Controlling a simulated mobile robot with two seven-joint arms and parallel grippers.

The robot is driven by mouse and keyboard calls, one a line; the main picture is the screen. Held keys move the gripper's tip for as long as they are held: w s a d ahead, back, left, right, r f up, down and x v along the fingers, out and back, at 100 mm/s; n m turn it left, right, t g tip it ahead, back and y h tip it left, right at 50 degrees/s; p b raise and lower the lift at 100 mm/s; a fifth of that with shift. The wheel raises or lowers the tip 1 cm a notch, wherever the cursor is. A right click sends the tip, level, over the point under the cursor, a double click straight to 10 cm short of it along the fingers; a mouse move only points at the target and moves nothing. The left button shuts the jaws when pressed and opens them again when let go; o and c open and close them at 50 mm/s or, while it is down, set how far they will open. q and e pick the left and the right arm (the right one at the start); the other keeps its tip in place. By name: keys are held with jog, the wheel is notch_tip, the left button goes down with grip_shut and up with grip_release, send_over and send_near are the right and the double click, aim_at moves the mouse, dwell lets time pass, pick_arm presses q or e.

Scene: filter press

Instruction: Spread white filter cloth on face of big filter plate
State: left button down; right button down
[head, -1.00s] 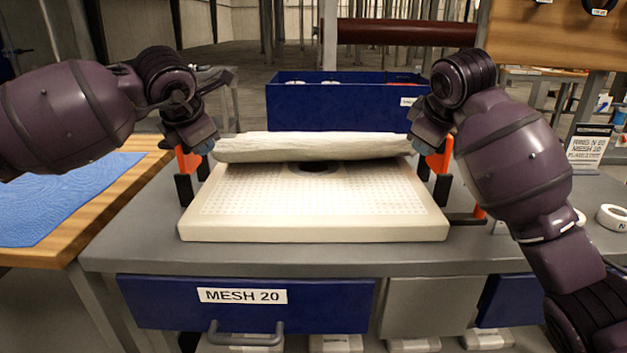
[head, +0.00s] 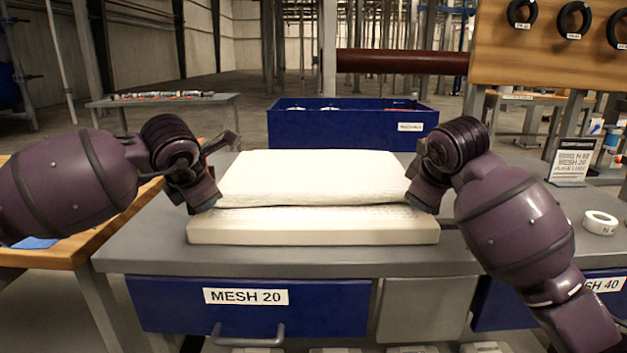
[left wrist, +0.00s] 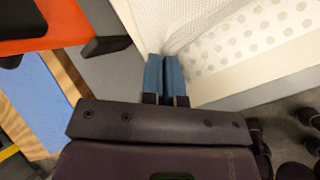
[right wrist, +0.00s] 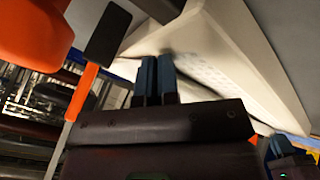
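The white filter cloth (head: 310,176) lies over the back and middle of the big filter plate (head: 312,231), its near edge reaching toward the plate's front. A strip of the plate's dotted face shows in front of the cloth. My left gripper (head: 208,201) is at the cloth's near left corner; in the left wrist view its blue fingers (left wrist: 167,77) are together at the cloth's edge. My right gripper (head: 420,200) is at the cloth's near right corner; in the right wrist view its blue fingers (right wrist: 155,78) are together against white material. The pinched corners are mostly hidden by the fingers.
A blue bin (head: 350,125) stands behind the plate. A white tape roll (head: 600,223) and a small sign (head: 572,162) are on the bench at right. A wooden table is at left.

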pick_arm(q)
jog(key=shift+a, duration=0.1)
